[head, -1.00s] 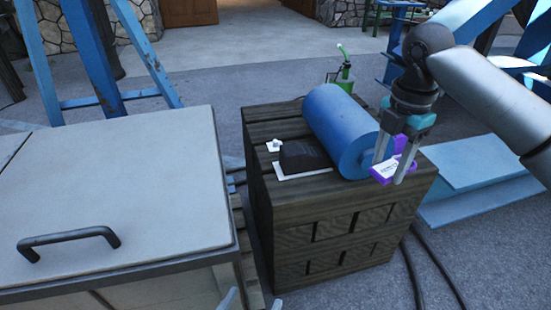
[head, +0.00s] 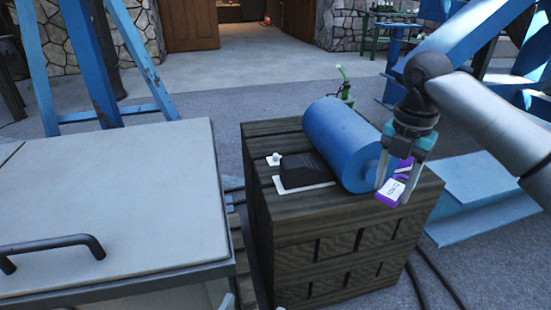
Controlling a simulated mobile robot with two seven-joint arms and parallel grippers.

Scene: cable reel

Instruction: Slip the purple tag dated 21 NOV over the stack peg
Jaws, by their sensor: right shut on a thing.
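A purple tag (head: 391,192) with a white label hangs at the front right of a wooden crate. Its print is too small to read. My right gripper (head: 392,190) is shut on it, fingers pointing down, beside the right end of a blue cylinder (head: 342,143). Another purple patch (head: 405,164) shows behind the fingers; I cannot tell whether it is a separate tag. A small white knob (head: 274,159) stands on the crate left of the cylinder. I cannot clearly make out the stack peg. A pale tip, perhaps of my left gripper (head: 228,301), shows at the bottom edge.
The dark wooden crate (head: 335,222) carries the cylinder and a black item (head: 305,172) on a white plate. A grey lidded box (head: 120,190) with a black handle stands left. A green bottle-like thing (head: 344,82) is behind. Blue beams lie right; black cables run on the floor.

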